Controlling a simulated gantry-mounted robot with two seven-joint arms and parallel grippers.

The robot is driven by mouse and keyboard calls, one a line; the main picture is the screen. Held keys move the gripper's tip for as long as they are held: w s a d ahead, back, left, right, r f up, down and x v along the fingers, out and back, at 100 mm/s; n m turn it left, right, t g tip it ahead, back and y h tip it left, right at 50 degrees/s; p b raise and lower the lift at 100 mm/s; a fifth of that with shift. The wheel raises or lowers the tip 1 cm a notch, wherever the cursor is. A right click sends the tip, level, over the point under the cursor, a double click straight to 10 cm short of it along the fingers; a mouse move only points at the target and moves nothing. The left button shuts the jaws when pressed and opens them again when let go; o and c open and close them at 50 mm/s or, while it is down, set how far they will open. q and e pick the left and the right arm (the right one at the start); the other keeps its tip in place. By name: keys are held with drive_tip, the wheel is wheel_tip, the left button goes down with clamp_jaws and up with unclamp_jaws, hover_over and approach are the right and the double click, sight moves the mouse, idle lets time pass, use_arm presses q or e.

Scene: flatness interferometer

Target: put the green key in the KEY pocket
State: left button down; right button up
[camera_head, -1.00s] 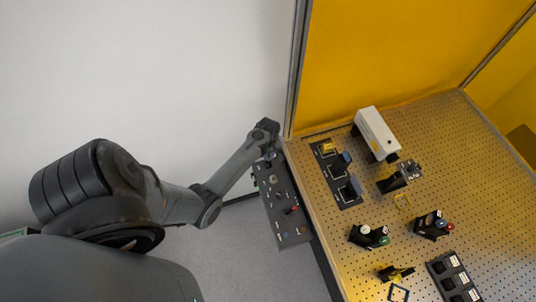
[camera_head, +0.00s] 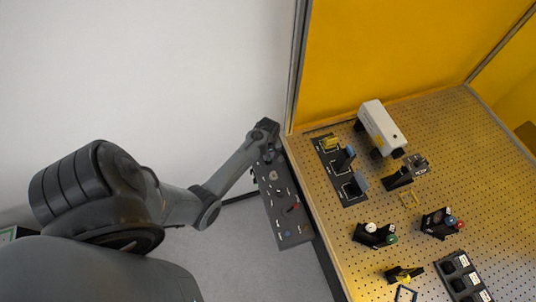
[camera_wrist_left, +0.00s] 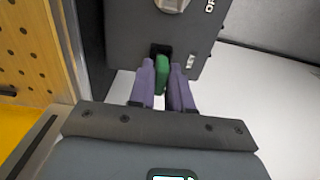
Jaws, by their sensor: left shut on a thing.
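The green key (camera_wrist_left: 162,76) is between the purple fingertips of my left gripper (camera_wrist_left: 164,88) in the left wrist view. My left gripper is shut on it. The key's far end is at a dark slot (camera_wrist_left: 160,49) in the grey control panel (camera_wrist_left: 125,28); how deep it sits cannot be told. In the head view my left gripper (camera_head: 268,152) is at the panel's upper end, and the key is hidden there. A black tray with labelled pockets (camera_head: 463,276) lies at lower right. My right gripper is not in view.
The perforated bench (camera_head: 460,190) stands right of the panel. It carries a white box-shaped instrument (camera_head: 382,128), a black mat with blocks (camera_head: 353,199), round knobs on black mounts (camera_head: 375,235) and a yellow-black part (camera_head: 402,274). Yellow walls (camera_head: 400,50) stand behind.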

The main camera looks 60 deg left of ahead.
use_arm(q)
drive_tip(key=shift+f, duration=0.5)
idle(0.7)
drive_tip(key=c, duration=1)
unclamp_jaws()
drive_tip(key=shift+r, duration=0.1)
wheel_tip(320, 180, up, 5)
drive_tip(key=p, duration=0.5)
drive_tip(key=shift+r+p, duration=0.9)
drive_tip(key=shift+p, duration=0.25)
